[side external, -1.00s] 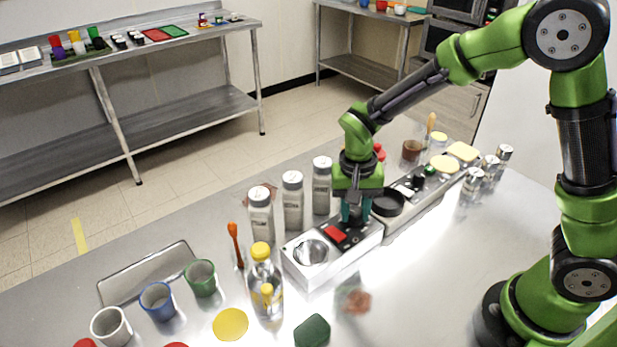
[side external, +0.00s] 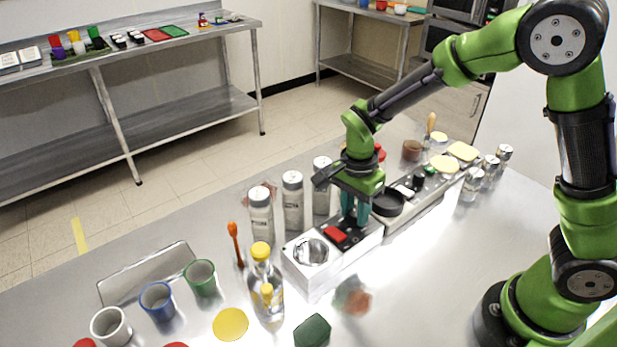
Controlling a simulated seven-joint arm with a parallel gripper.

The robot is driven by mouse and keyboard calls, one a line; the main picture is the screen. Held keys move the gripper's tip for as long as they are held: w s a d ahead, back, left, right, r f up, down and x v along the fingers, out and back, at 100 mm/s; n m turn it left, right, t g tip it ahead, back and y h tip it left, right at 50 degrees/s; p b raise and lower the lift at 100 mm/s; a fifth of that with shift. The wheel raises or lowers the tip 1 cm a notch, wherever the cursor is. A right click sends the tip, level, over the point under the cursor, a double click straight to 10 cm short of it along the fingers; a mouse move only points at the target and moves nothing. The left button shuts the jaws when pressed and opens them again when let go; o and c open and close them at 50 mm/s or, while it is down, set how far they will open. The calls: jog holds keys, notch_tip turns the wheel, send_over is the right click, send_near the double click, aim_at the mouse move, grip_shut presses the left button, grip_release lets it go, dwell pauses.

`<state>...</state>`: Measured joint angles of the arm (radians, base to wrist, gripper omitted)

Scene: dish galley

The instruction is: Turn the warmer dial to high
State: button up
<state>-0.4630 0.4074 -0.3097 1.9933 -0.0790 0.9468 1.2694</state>
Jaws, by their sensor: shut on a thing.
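I cannot read the dial's setting. A red switch (side external: 335,234) lies on the same panel, just left of the fingers. A round metal bowl or well (side external: 311,252) is set in the unit's near left end.
A black round dish (side external: 387,203) and small knobs (side external: 419,175) sit on the adjoining unit to the right. Tall white-grey shakers (side external: 293,203) stand close behind. A yellow-capped bottle (side external: 262,280) stands at left, with cups beyond. The counter in front right is mostly clear.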

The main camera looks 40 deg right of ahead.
aim_at(353, 210)
jog(key=shift+m, duration=0.3)
jog(key=o, duration=1.1)
jog(key=shift+c, duration=0.2)
notch_tip(353, 210, up, 17)
jog(key=shift+w, duration=0.4)
